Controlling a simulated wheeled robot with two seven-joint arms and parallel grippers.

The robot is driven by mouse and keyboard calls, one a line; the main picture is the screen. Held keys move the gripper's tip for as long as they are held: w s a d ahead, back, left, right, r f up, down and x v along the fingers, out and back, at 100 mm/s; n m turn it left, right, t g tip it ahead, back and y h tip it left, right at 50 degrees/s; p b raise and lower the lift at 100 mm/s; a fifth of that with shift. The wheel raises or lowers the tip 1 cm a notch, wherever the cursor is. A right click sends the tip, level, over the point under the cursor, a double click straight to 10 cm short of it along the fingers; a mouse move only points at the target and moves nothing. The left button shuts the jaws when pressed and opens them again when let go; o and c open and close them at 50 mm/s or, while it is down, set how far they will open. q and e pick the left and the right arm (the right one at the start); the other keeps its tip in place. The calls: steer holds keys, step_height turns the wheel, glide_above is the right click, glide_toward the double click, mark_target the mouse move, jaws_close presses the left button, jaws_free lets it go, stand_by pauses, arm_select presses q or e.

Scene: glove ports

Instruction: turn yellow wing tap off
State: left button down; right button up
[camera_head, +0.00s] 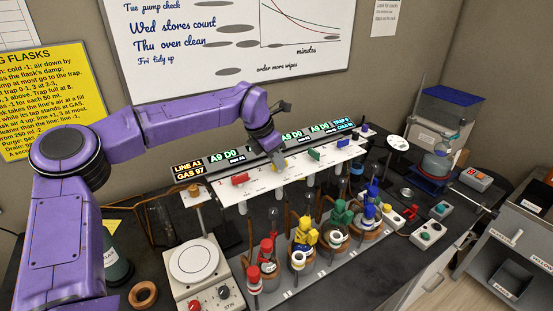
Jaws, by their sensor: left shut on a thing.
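A white manifold panel (262,183) carries a row of wing taps. The red tap (240,179) is at the left, and the green tap (314,154) and blue tap (342,141) are further right. My left gripper (276,160) reaches down from above between the red and green taps. It is shut on the yellow wing tap, of which only a little yellow shows below the fingers. The fingers hide most of this tap, so its angle cannot be told. My right gripper is not in view.
Lit displays (189,171) run behind the panel. Flasks with red, yellow (306,232), green and blue fittings stand in front of it. A white hotplate (195,262) is at the left front. A brown ring (143,294) lies on the dark bench. A glass vessel (438,163) stands at the right.

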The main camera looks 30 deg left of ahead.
arm_select(q)
steer(key=c, duration=1.2)
jaws_free()
steer(key=shift+s+d+f, duration=0.1)
steer(key=shift+s+f, duration=0.05)
steer(key=shift+f, duration=0.2)
steer(key=shift+o, duration=0.3)
steer(key=shift+w+r, duration=0.1)
steer(key=shift+w, duration=0.1)
steer(key=b+v, duration=0.2)
steer(key=v, duration=0.8)
steer(key=shift+r+b, duration=0.3)
steer(key=shift+b, duration=0.1)
